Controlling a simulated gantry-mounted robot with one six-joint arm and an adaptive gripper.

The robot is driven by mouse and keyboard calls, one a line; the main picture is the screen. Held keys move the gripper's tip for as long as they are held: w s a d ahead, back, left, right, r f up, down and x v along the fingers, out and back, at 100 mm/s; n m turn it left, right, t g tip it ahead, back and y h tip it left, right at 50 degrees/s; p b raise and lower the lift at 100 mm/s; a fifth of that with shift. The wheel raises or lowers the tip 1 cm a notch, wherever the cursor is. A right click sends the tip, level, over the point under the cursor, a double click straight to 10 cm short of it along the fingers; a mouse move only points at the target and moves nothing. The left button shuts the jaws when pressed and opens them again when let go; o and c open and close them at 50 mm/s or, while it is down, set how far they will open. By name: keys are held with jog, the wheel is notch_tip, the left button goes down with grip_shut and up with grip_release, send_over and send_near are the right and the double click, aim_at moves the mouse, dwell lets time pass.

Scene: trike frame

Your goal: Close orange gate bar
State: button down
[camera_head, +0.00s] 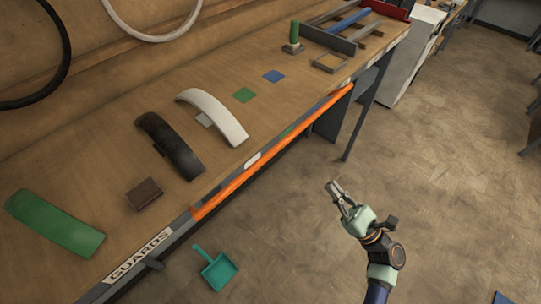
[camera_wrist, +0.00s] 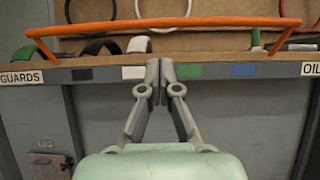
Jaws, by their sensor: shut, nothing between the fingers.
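The orange gate bar (camera_head: 228,190) runs along the front edge of the workbench, over the side that faces my gripper. In the wrist view the bar (camera_wrist: 220,22) spans nearly the full width, above the bench edge strip, with a bent leg at each end. My gripper (camera_head: 333,187) is over the open floor to the right of the bench, apart from the bar. Its fingertips (camera_wrist: 160,66) are together with nothing between them, and appear below the middle of the bar in the wrist view.
The bench (camera_head: 120,180) holds a green guard (camera_head: 55,222), a black guard (camera_head: 170,145), a white guard (camera_head: 213,115) and a brown block (camera_head: 144,193). A teal dustpan (camera_head: 217,268) is below the bench's front edge. The floor around my gripper is clear.

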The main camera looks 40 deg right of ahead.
jog(key=p+x, duration=0.3)
jog(key=x, duration=1)
jog(key=shift+w+r+p, duration=0.2)
jog(key=shift+r+p, duration=0.1)
jog(key=shift+r, duration=0.05)
jog(key=shift+r, duration=0.1)
jog(key=shift+r+p, duration=0.15)
jog(key=shift+p, duration=0.35)
